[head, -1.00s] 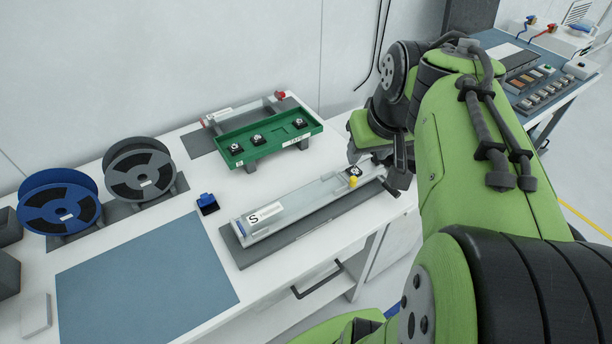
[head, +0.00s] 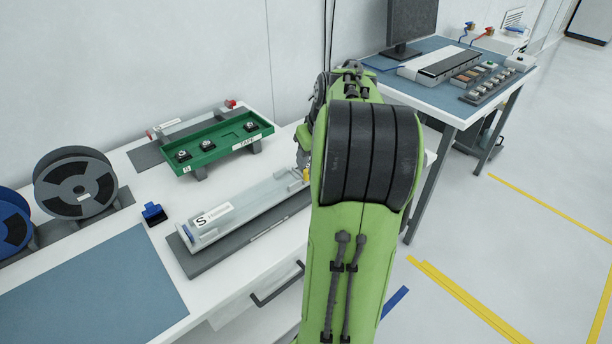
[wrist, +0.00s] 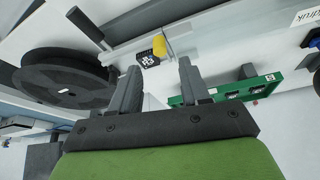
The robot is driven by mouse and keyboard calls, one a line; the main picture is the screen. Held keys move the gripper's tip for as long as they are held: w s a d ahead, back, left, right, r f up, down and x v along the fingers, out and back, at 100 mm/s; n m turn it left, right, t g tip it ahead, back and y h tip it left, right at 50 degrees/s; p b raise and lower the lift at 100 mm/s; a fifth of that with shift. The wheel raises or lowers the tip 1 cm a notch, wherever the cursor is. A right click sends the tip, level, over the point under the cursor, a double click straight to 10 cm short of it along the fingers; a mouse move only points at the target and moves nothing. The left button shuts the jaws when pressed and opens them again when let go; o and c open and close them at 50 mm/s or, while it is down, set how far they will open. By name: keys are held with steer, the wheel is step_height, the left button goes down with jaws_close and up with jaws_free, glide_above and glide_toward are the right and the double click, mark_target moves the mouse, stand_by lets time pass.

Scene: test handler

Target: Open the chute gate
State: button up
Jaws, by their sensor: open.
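The chute (head: 245,207) is a long pale grey channel with an "S" label, lying on a dark base on the white bench. A small yellow part (head: 306,175) shows at its right end, beside my arm. In the wrist view the yellow part (wrist: 159,46) sits on the pale channel, next to a black-and-white marker (wrist: 148,59). A dark handle-like bar (wrist: 88,27) sticks out nearby. My gripper (wrist: 159,67) is open, with nothing between its fingers; the yellow part appears just beyond the fingertips. My arm hides the gripper and the chute's far end in the head view.
A green tray (head: 228,145) with small parts stands behind the chute. A blue clip-like piece (head: 153,212) and reels (head: 76,184) are to the left. A dark reel-like disc (wrist: 62,82) fills the wrist view's left. The blue mat (head: 100,285) is bare.

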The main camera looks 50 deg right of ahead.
mark_target(307, 171)
steer(key=b+x, duration=0.1)
steer(key=x, duration=0.5)
steer(key=shift+f, duration=0.15)
jaws_close()
